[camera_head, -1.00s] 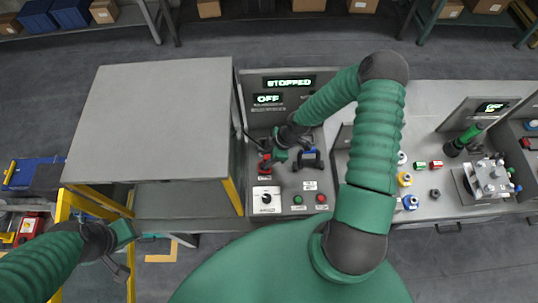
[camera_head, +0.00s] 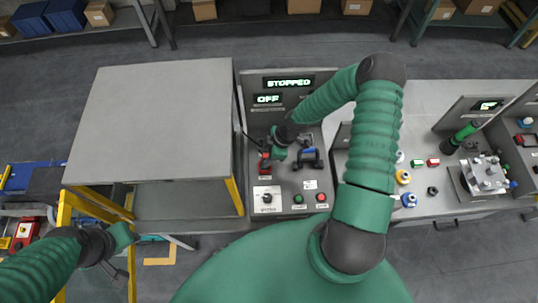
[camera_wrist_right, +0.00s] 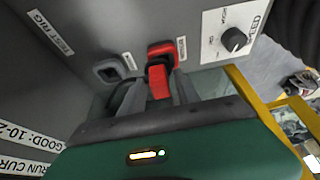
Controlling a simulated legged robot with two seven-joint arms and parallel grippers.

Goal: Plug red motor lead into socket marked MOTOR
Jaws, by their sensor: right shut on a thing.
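The red motor lead's plug (camera_wrist_right: 158,82) sits between the fingers of my right gripper (camera_wrist_right: 160,88) in the right wrist view, shut on it. The plug is right at the red-rimmed socket (camera_wrist_right: 163,48), beside a small label that appears to read MOTOR. I cannot tell how far in the plug is. A grey socket (camera_wrist_right: 108,71) beside it looks empty. In the head view my right gripper (camera_head: 270,154) is over the left part of the control panel, with red (camera_head: 265,164) showing beside it. My left gripper (camera_head: 122,258) is low at the left, its jaws unclear.
The panel (camera_head: 282,177) bears a black handle (camera_head: 309,159), a white-plated knob (camera_head: 267,198) and green and red buttons. Its displays read STOPPED and OFF. A bare grey table (camera_head: 155,115) stands left. A bench with small parts and a metal fixture (camera_head: 485,175) is right.

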